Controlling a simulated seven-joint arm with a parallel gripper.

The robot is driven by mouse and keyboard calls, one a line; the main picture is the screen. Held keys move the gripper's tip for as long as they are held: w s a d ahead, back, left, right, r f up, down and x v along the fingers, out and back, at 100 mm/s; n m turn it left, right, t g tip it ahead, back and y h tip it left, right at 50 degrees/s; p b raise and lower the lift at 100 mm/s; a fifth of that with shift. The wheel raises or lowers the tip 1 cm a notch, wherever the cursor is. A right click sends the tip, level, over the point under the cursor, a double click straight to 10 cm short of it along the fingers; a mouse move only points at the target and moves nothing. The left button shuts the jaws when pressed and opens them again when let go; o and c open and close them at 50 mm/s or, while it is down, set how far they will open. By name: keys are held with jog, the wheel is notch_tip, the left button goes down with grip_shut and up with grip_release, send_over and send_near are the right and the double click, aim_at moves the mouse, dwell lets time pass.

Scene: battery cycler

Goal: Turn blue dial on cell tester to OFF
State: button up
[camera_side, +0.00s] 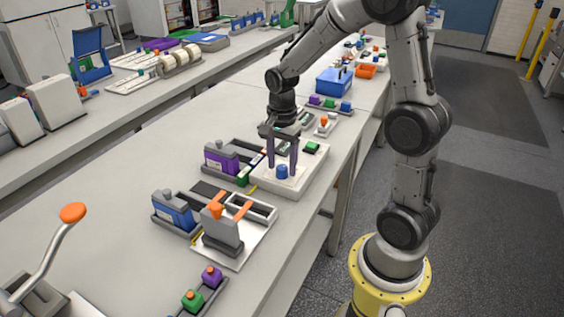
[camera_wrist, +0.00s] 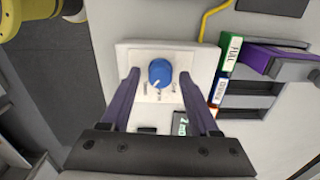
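The blue dial (camera_side: 282,171) stands on the white cell tester (camera_side: 310,165) near the right edge of the bench. The wrist view shows the blue dial (camera_wrist: 160,72) from above, with small dark labels on its near side. The labels are too small to read, and I cannot tell the dial's setting. The cell tester (camera_wrist: 205,60) also shows there. My gripper (camera_side: 282,166) points down over the dial. In the wrist view my gripper (camera_wrist: 160,77) is open, its purple fingers on either side of the dial with gaps.
A purple block in a grey holder (camera_side: 220,158) stands left of the tester, with coloured labelled tabs (camera_wrist: 229,53) between. A blue block (camera_side: 173,211) and a grey fixture with orange levers (camera_side: 221,235) are nearer the camera. Open bench lies to the left.

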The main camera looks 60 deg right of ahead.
grip_shut()
jog(key=shift+n, duration=0.3)
jog(key=n, duration=0.2)
jog(key=shift+n, duration=0.3)
jog(key=n, duration=0.4)
jog(key=shift+r+n, duration=0.1)
jog(key=shift+n, duration=0.2)
jog(key=n, duration=0.4)
jog(key=shift+n, duration=2.1)
